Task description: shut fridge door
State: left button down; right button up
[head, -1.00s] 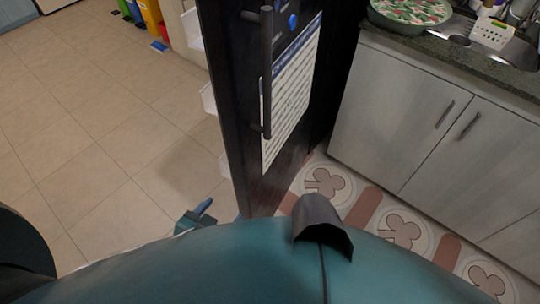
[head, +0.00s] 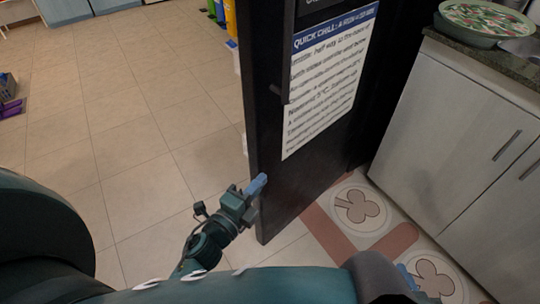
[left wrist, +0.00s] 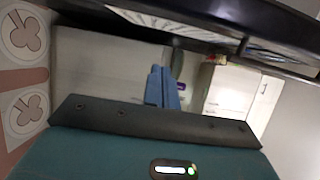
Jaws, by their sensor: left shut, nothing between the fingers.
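The fridge door (head: 335,150) stands open in the head view, a tall dark panel with a vertical handle (head: 289,50) and a white printed sheet. My left gripper (head: 256,185) is shut and empty, with its blue fingertips at the door's lower left edge, in front of the panel. I cannot tell whether they touch it. In the left wrist view the blue fingers (left wrist: 162,86) are together, and a dark band, likely the door (left wrist: 225,28), crosses the top. The fridge body is not identifiable.
Pale cabinets (head: 460,130) with a counter and a patterned bowl (head: 484,20) stand at the right. Tiled floor (head: 120,130) at the left is mostly open. Purple items (head: 10,108) lie at the far left.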

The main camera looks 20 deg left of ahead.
aim_at(268, 149)
pick_arm(q)
jog(key=shift+w+a, duration=0.25)
jog(key=shift+w, duration=1.6)
jog(key=shift+w+a, duration=0.25)
jog(key=shift+w, duration=1.55)
jog(key=shift+w+a, duration=0.25)
jog(key=shift+w, duration=1.6)
